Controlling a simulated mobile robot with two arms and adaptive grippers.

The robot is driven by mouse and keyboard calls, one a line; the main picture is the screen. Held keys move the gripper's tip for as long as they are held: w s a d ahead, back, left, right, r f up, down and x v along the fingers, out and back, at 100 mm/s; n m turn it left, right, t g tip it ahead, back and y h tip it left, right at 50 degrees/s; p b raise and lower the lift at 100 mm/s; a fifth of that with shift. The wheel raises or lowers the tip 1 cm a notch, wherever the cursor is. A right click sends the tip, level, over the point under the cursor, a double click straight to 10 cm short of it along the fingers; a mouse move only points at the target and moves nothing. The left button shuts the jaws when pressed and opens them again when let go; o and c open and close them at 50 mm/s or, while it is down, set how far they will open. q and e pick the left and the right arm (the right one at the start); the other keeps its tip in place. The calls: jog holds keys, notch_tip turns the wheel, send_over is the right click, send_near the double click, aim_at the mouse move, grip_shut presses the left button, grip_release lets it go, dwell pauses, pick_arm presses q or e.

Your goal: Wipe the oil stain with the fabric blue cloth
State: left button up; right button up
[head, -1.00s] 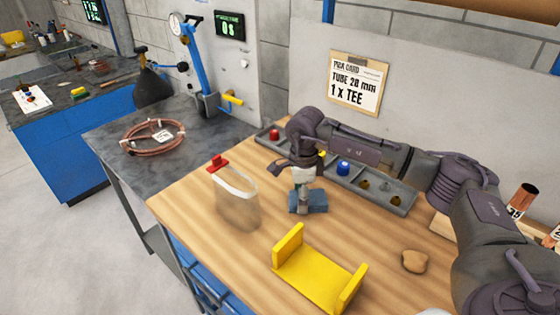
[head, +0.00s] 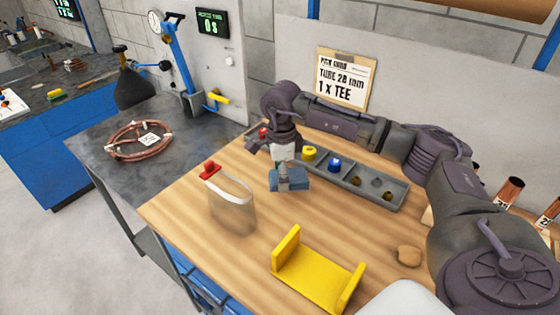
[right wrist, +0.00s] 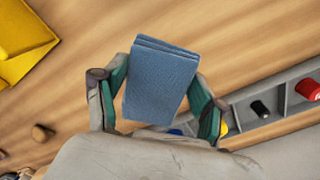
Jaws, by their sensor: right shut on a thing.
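The folded blue cloth (head: 290,181) is in my right gripper (head: 286,163), beside the grey tray on the wooden bench. The right wrist view shows the cloth (right wrist: 160,82) between the two fingers of the right gripper (right wrist: 157,100), which is shut on it. I cannot tell whether the cloth touches the bench top. No clear dark oil stain shows. A tan-brown patch or lump (head: 409,256) lies right of the yellow holder, and I cannot tell which it is. My left gripper is not in view.
A yellow U-shaped holder (head: 315,278) stands at the bench front. A clear container with a red cap (head: 232,207) stands left of the cloth. The grey tray (head: 395,197) of coloured parts runs along the back. A copper coil (head: 140,141) lies on the dark table.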

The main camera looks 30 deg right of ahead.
jog(key=shift+r+p, duration=0.7)
jog(key=shift+r, duration=0.75)
